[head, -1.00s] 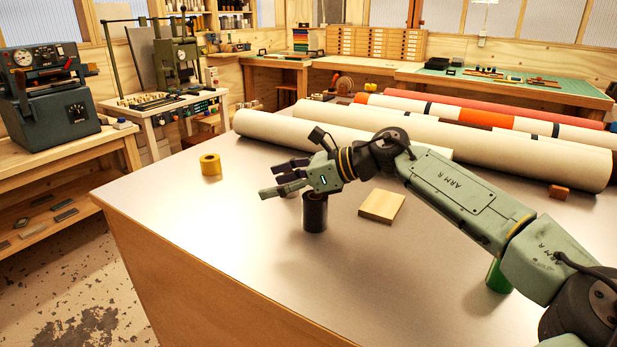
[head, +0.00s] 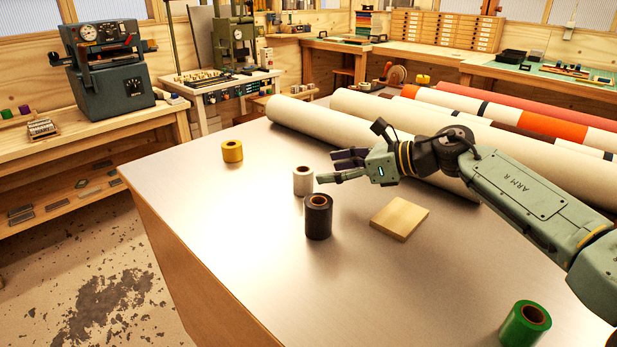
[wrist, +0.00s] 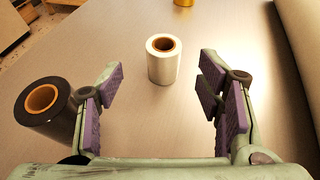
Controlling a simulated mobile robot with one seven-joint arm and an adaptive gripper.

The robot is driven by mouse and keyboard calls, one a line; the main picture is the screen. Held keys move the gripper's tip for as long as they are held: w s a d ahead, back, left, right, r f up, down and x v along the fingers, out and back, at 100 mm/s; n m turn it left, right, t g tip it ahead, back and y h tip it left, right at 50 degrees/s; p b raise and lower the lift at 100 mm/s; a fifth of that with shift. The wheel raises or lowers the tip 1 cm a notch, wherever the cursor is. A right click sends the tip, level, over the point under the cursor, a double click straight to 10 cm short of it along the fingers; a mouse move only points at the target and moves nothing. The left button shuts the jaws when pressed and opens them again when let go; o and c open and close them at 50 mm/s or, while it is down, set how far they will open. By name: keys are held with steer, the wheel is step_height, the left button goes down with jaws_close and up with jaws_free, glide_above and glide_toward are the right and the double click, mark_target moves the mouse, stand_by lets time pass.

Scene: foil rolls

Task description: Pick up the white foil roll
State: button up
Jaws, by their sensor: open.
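The white foil roll (head: 303,181) stands upright on the metal-topped table (head: 270,255), just behind the black roll (head: 318,216). In the wrist view the white roll (wrist: 163,60) stands ahead of my gripper (wrist: 160,88), roughly centred between the spread fingers and beyond their tips. My gripper also shows in the head view (head: 335,166), to the right of the white roll, with its fingers pointing left toward it. It is open and empty. In the wrist view the black roll (wrist: 42,105) stands close outside the left finger.
A yellow roll (head: 232,151) stands at the far left of the table and a green roll (head: 525,325) at the near right. A wooden block (head: 400,218) lies right of the black roll. Long large rolls (head: 345,140) lie along the back.

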mark_target(311, 171)
steer(key=x, duration=0.3)
steer(key=shift+a+p, duration=0.2)
steer(key=shift+p, duration=0.15)
steer(key=p+x, duration=0.2)
steer(key=x, duration=0.2)
steer(key=shift+w+p, duration=0.25)
steer(key=shift+p, duration=0.15)
steer(key=shift+w+a+f, duration=0.3)
steer(key=shift+a+f, duration=0.05)
steer(key=shift+a, duration=0.05)
steer(key=shift+c, duration=0.4)
steer(key=c, duration=1.2)
